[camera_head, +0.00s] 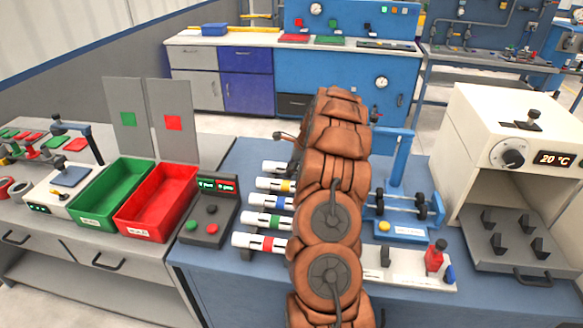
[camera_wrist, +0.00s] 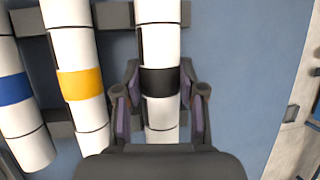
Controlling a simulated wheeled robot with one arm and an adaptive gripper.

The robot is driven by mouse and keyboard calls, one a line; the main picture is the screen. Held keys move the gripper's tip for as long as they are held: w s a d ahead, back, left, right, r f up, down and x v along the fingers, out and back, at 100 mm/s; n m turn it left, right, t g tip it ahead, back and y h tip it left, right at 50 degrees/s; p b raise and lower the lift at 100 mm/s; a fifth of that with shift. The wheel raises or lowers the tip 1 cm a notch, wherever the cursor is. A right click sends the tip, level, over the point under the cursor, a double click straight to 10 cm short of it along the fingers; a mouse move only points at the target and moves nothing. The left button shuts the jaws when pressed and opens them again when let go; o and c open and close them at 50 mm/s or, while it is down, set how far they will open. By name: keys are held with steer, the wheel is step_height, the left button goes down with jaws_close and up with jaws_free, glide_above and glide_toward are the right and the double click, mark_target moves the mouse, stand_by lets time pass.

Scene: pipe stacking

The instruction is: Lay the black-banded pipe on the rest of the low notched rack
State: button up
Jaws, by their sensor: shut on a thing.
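The black-banded pipe (camera_wrist: 160,38) is white with a black band and stands at the right end of the row in the wrist view. My gripper (camera_wrist: 160,84) is shut on it, one finger on each side of the band. Dark rack bars (camera_wrist: 118,16) show behind the pipes; I cannot tell whether the held pipe still touches them. In the head view, the far pipe of the row (camera_head: 274,167) shows only its white end; my arm hides its band and my gripper. I cannot tell for sure which piece is the low notched rack.
Beside the held pipe lie the yellow-banded pipe (camera_wrist: 82,84) and blue-banded pipe (camera_wrist: 14,90). Green-banded (camera_head: 262,221) and red-banded (camera_head: 258,242) pipes lie nearer. Right of my arm are a blue stand (camera_head: 400,160) and a white oven-like box with a grey tray (camera_head: 518,258) bearing dark upright blocks.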

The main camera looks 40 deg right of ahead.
steer(key=shift+f, duration=0.45)
stand_by(0.5)
steer(key=o, duration=1.3)
steer(key=shift+c, duration=0.2)
steer(key=v, duration=1.2)
